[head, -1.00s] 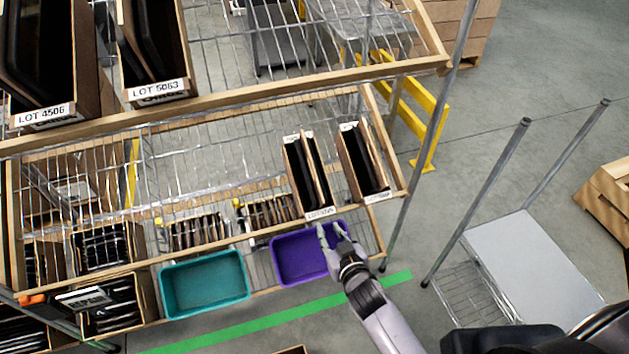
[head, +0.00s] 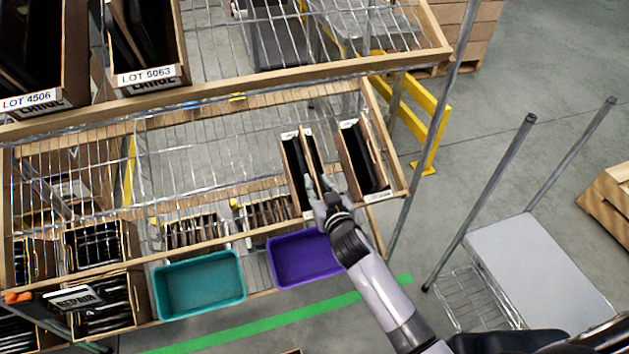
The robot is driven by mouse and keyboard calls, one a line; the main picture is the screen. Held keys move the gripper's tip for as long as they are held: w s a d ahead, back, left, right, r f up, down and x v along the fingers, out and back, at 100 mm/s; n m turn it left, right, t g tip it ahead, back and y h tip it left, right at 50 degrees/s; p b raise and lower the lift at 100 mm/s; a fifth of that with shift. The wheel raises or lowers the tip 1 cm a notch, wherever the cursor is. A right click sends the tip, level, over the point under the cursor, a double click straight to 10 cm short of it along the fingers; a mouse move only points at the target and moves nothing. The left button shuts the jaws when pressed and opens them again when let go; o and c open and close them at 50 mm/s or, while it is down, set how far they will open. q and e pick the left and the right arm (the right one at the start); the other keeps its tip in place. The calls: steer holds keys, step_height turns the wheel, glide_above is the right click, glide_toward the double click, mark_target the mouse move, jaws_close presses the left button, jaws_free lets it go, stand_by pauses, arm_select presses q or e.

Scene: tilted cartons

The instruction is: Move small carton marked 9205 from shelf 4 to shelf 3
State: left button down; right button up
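Two small narrow open cartons stand tilted at the right end of the middle wire shelf (head: 215,150). The left small carton (head: 293,165) holds dark flat items, and its front label is hidden behind my gripper. The right small carton (head: 352,165) also holds dark items; its label is too small to read. I cannot tell which one is marked 9205. My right gripper (head: 318,190) is at the front lower end of the left carton, overlapping it in the head view. Its fingers are partly blurred against the carton, so I cannot tell whether it grips it. My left gripper is not in view.
Large cartons LOT 4506 (head: 38,101) and LOT 5063 (head: 146,77) stand on the shelf above. The middle shelf's centre is bare. A metal cart (head: 540,265) stands at right.

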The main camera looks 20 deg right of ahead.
steer(key=shift+w+f, duration=0.1)
steer(key=shift+w, duration=0.4)
jaws_close()
stand_by(0.4)
stand_by(1.1)
steer(key=shift+r, duration=0.3)
step_height(320, 180, up, 8)
steer(key=p, duration=0.8)
steer(key=shift+f, duration=0.15)
